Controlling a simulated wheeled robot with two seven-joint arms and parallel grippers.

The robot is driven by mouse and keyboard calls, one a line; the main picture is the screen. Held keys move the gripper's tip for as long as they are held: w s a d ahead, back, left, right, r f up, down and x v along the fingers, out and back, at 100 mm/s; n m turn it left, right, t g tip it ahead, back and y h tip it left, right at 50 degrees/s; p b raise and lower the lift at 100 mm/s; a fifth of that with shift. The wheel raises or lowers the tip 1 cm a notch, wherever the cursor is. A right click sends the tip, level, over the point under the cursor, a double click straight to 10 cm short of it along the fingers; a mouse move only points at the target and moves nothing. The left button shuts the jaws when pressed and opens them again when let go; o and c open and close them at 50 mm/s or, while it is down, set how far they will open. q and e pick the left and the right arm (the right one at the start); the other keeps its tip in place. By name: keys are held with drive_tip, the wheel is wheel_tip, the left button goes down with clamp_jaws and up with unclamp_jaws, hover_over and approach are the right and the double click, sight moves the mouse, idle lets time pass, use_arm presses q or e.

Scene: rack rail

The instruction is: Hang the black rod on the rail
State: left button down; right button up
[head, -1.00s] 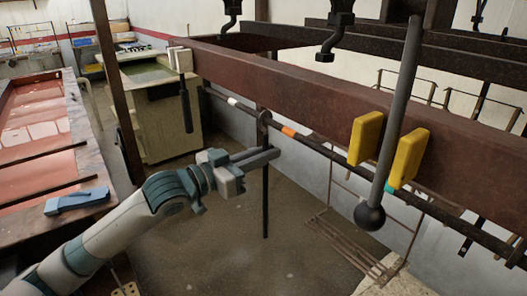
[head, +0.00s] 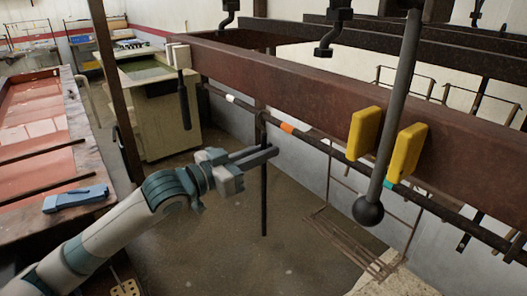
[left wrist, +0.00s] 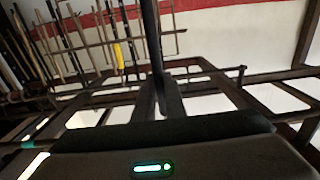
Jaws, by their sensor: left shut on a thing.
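The black rod (head: 264,195) hangs upright, its lower end free above the floor. My left gripper (head: 270,152) is shut on its upper part, and the rod also shows between the fingers in the left wrist view (left wrist: 153,40). The rail (head: 320,145) is a dark pipe with white, orange and teal bands, running along the red-brown beam. The rod's top end meets the rail in the picture, between the white band (head: 231,98) and the orange band (head: 287,127). I cannot tell whether its top is hooked over the rail or only in front of it. My right gripper is not in view.
Two yellow blocks (head: 385,145) and a grey lever with a ball end (head: 368,209) are to the right. A tank with reddish liquid (head: 35,165) is at the left. The floor below the rod is clear.

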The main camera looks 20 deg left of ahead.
use_arm(q)
drive_tip(key=c, duration=1.7)
unclamp_jaws()
drive_tip(key=shift+c, duration=0.2)
drive_tip(key=shift+f, duration=0.1)
drive_tip(key=b+v, duration=0.8)
drive_tip(key=v, duration=0.9)
drive_tip(key=shift+s, duration=0.2)
drive_tip(key=shift+a, duration=0.15)
